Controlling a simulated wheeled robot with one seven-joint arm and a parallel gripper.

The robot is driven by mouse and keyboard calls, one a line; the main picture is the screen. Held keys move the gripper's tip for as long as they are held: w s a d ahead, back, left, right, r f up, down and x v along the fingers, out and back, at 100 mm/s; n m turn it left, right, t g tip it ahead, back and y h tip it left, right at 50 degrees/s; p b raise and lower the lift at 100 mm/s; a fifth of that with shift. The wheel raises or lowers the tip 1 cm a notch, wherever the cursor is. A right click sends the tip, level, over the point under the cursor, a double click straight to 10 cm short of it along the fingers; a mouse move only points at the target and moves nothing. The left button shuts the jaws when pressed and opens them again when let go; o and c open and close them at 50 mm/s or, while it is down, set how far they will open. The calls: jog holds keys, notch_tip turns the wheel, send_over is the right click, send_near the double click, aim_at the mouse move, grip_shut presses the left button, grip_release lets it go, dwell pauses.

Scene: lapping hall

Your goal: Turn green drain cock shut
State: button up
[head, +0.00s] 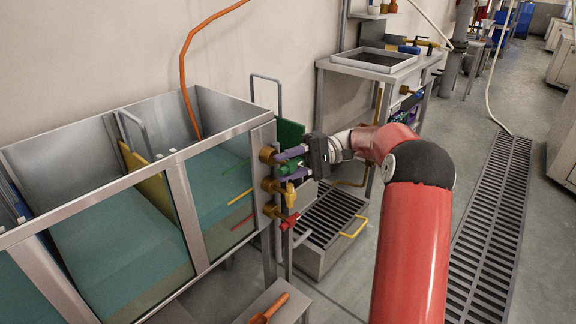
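The green drain cock (286,168) is at the top of a column of cocks on the end post of the glass-fronted tank. Its brass body (267,155) sticks out from the post. My gripper (291,163) comes in from the right, with one purple finger above the green handle and the other below it. The fingers are apart, with the green part between them. I cannot tell whether they touch or clamp it. The handle is partly hidden, so its exact turn angle is unclear.
Close below are a yellow cock (285,191) and a red cock (289,221). The tank (181,208) holds teal liquid. A floor grating bin (328,220) stands below right. A small stand with an orange-handled tool (268,309) is at the front. A steel table (375,67) stands behind.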

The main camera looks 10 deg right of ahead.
jog(key=shift+d, duration=0.1)
jog(key=v, duration=0.7)
jog(key=shift+d, duration=0.35)
jog(key=shift+w, duration=0.1)
